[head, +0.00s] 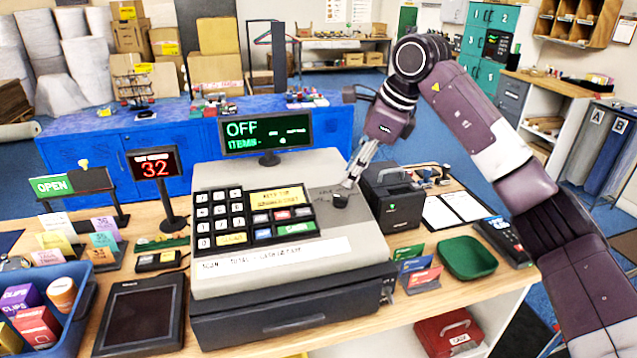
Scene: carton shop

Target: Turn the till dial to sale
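The grey till (270,260) stands on the wooden counter, with a keypad and coloured keys on its sloped top. My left gripper is not in view.
A black card printer-like box (393,203) stands close right of the till. A green tray (467,257) and card holder (417,270) sit in front of it. A red 32 sign (156,167) and a blue bin (75,315) are at left.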

